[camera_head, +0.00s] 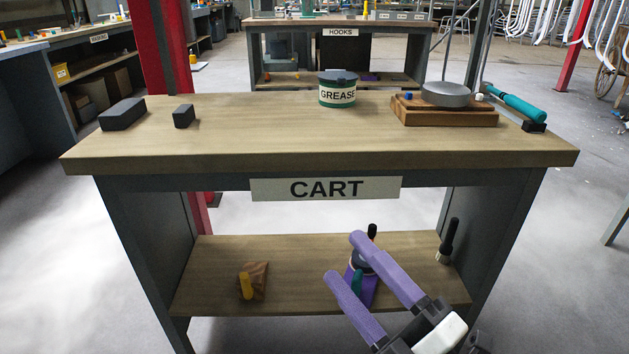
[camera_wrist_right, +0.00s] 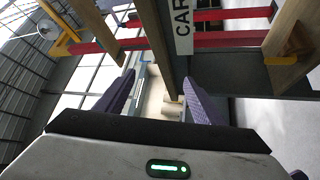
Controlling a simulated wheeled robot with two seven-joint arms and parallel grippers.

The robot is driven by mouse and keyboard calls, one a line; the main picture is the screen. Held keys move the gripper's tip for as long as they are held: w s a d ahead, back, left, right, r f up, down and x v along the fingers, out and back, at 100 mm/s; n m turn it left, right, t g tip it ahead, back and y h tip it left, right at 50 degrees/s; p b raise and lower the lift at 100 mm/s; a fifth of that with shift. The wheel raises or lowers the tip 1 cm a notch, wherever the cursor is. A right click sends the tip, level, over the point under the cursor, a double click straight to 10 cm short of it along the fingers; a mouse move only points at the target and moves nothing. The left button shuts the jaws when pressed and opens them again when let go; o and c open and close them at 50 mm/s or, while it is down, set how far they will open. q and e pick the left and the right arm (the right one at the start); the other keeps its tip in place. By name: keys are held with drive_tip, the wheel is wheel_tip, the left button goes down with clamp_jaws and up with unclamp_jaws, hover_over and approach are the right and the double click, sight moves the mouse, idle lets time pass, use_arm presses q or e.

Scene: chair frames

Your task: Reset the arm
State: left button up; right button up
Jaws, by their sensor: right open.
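My right gripper (camera_head: 346,258) comes in from the lower right of the head view. Its two purple fingers are apart, with nothing seen between them. It is in front of the cart (camera_head: 325,158), over the lower shelf in the picture, and covers part of what stands there. In the right wrist view my right gripper (camera_wrist_right: 158,82) is open, a finger on each side, with the cart's edge and its CART sign (camera_wrist_right: 183,25) beyond, turned on their side. My left gripper is in neither view.
On the cart top are two dark blocks (camera_head: 122,114), a grease tub (camera_head: 338,90), a wooden stand with a grey dish (camera_head: 446,95) and a teal tool (camera_head: 516,105). The lower shelf (camera_head: 215,260) holds a wooden block with a yellow piece (camera_head: 247,285) and a black-handled item (camera_head: 447,243).

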drive_tip(key=s+d+f+m+g+h, duration=0.1)
drive_tip(key=d+f+m+g+h, duration=0.1)
drive_tip(key=d+f+m+h, duration=0.35)
drive_tip(key=s+d+f+m+g+h, duration=0.1)
drive_tip(key=d+f+m+h, duration=0.15)
drive_tip(key=f+m, duration=0.65)
drive_tip(key=s+a+f+m+g, duration=0.45)
drive_tip(key=s+f+g, duration=0.25)
drive_tip(key=s+f, duration=0.3)
use_arm(q)
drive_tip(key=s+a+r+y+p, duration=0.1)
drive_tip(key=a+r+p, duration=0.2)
drive_tip(key=p, duration=0.9)
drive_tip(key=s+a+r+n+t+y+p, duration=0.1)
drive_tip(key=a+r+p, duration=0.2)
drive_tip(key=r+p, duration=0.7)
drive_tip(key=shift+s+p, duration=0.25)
drive_tip(key=shift+p, duration=1.3)
use_arm(e)
drive_tip(key=s+d+r+t+h, duration=0.1)
drive_tip(key=d+r, duration=0.2)
drive_tip(key=r, duration=0.4)
drive_tip(key=s+d+r+m, duration=0.1)
drive_tip(key=s+d+r, duration=0.1)
drive_tip(key=r, duration=0.5)
drive_tip(key=shift+d+t+h, duration=0.4)
drive_tip(key=shift+d, duration=0.35)
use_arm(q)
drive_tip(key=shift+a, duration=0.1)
